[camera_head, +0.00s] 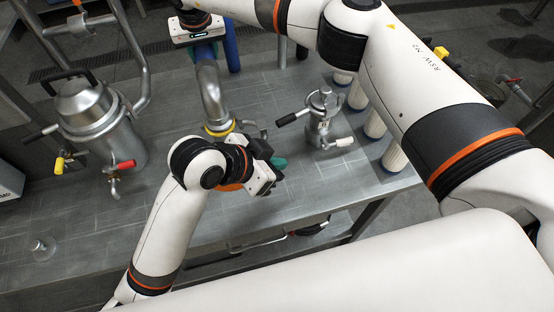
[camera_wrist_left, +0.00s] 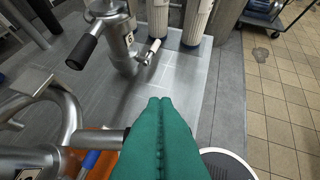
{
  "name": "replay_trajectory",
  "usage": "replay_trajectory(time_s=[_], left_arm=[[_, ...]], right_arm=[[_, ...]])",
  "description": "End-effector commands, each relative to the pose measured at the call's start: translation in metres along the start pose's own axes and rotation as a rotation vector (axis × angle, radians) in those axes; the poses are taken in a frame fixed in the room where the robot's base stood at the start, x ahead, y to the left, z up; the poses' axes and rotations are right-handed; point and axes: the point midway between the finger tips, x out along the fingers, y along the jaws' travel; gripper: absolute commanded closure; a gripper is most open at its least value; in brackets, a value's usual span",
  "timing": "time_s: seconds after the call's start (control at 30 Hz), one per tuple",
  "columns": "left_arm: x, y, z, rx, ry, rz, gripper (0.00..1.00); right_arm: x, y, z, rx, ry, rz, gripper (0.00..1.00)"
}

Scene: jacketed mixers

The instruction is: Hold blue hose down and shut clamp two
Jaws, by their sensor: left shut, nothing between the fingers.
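A blue hose (camera_head: 231,46) stands at the table's far edge in the head view, beside a silver elbow pipe (camera_head: 211,92) with a yellow ring at its lower end. My right gripper (camera_head: 198,36) is above the pipe and blue hose; its fingers are hidden. My left gripper (camera_head: 278,162) is low over the table, right of the pipe. Its teal fingers (camera_wrist_left: 160,125) are shut and empty in the left wrist view. A small blue part (camera_wrist_left: 90,158) and an orange part (camera_wrist_left: 98,139) lie left of them. I cannot tell which part is clamp two.
A metal fitting (camera_head: 321,122) with a black lever stands to the right; it also shows in the left wrist view (camera_wrist_left: 118,45). White cylinders (camera_head: 375,124) line the table's right side. A steel vessel (camera_head: 93,113) with coloured valves stands left. The table's front left is mostly clear.

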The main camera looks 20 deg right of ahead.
Motion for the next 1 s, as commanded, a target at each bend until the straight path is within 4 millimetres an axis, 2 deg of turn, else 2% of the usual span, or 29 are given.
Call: replay_trajectory(time_s=[0.27,0.53,1.0], left_arm=[[-0.008,0.003,-0.009,0.053,0.003,-0.046,1.00],[-0.029,0.011,-0.031,0.192,0.009,-0.185,1.00],[-0.070,0.047,-0.069,0.482,0.005,-0.485,1.00]], right_arm=[[0.001,-0.001,0.001,0.002,-0.001,-0.001,0.78],[0.001,-0.001,0.000,0.002,-0.001,-0.001,0.78],[0.001,-0.001,0.000,0.001,0.000,-0.002,0.78]])
